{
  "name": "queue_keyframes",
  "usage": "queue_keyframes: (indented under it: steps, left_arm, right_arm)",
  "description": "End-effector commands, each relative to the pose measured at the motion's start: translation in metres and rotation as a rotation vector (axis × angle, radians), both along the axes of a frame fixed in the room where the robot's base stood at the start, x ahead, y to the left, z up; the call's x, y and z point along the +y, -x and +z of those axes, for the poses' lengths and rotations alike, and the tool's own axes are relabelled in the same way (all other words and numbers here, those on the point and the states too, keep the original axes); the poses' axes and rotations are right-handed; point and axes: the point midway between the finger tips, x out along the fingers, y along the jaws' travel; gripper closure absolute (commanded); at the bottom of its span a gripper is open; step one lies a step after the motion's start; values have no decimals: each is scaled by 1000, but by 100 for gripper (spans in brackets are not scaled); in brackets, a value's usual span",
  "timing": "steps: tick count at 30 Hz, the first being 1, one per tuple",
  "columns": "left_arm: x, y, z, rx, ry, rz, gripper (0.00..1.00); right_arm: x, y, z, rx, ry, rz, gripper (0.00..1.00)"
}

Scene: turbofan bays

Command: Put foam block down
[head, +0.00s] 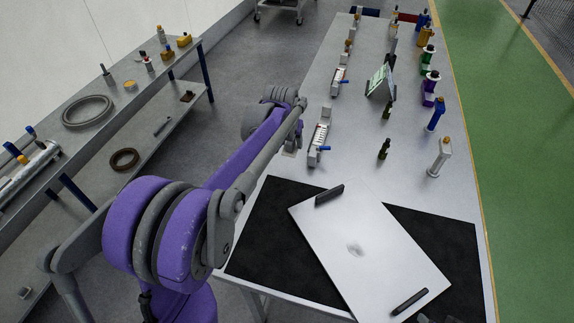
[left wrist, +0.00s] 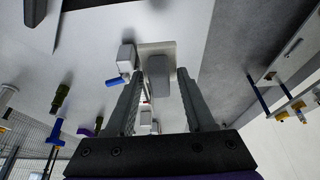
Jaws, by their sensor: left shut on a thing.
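My left gripper (left wrist: 160,80) shows in the left wrist view with a finger on each side of a small grey block, the foam block (left wrist: 158,73). It is shut on the block and holds it over a pale plate (left wrist: 150,47) on the bench. Whether the block touches the plate I cannot tell.
A large silver panel (head: 385,255) lies on a black mat (head: 450,235). A second bench (head: 120,110) stands left.

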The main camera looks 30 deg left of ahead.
Motion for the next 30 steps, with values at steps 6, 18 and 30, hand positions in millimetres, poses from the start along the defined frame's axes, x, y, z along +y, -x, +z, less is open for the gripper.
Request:
queue_keyframes:
  steps: [6, 18, 30]
  left_arm:
    - [0, 0, -41, 0, 0, 0, 100]
    - [0, 0, -85, 0, 0, 0, 100]
    - [0, 0, -97, 0, 0, 0, 100]
  right_arm:
    - [0, 1, -3, 2, 0, 0, 53]
    - [0, 2, -5, 4, 0, 0, 53]
    - [0, 3, -8, 6, 0, 0, 53]
